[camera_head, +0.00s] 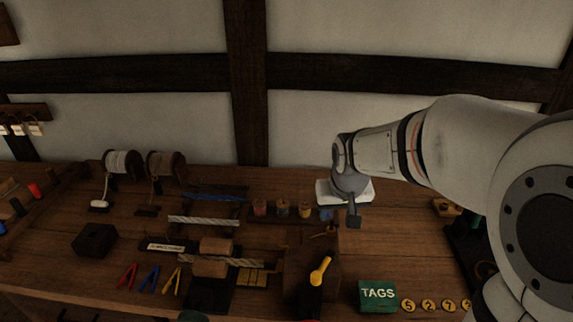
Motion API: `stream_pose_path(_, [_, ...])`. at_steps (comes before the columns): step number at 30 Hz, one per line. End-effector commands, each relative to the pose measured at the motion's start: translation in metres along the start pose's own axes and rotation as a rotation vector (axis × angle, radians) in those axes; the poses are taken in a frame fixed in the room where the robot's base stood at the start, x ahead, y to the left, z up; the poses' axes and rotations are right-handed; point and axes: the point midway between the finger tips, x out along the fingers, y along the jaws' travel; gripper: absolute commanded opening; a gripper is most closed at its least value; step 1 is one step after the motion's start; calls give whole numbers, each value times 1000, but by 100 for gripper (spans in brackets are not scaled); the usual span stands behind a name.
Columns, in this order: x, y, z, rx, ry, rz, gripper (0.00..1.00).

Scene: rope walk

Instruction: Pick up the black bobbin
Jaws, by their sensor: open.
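A small dark upright piece that looks like the black bobbin (17,207) stands at the far left of the bench, between a red one (35,190) and a blue one at the picture's edge. It is small and dim, so its shape is hard to make out. My gripper (354,217) is open and empty, pointing down over the back right part of the bench. It is far to the right of the black piece and apart from it.
Two spools (122,163) stand at the back left. A dark block (95,240), colored clips (148,279) and rope lengths (204,221) lie between. Several small colored pieces (282,208) stand left of my gripper. A green TAGS box (377,296) is at the front.

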Motion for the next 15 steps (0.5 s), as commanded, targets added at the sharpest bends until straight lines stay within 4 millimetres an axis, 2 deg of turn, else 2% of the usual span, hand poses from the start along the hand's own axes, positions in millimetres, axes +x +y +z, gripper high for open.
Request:
stream_pose_path(1, [8, -11, -22, -19, 2, -6, 48])
stream_pose_path(6, [52, -50, -83, -68, 35, -26, 48])
stream_pose_path(9, [78, -73, -109, -93, 54, -37, 48])
stream_pose_path(15, [116, -105, -134, -124, 78, -54, 48])
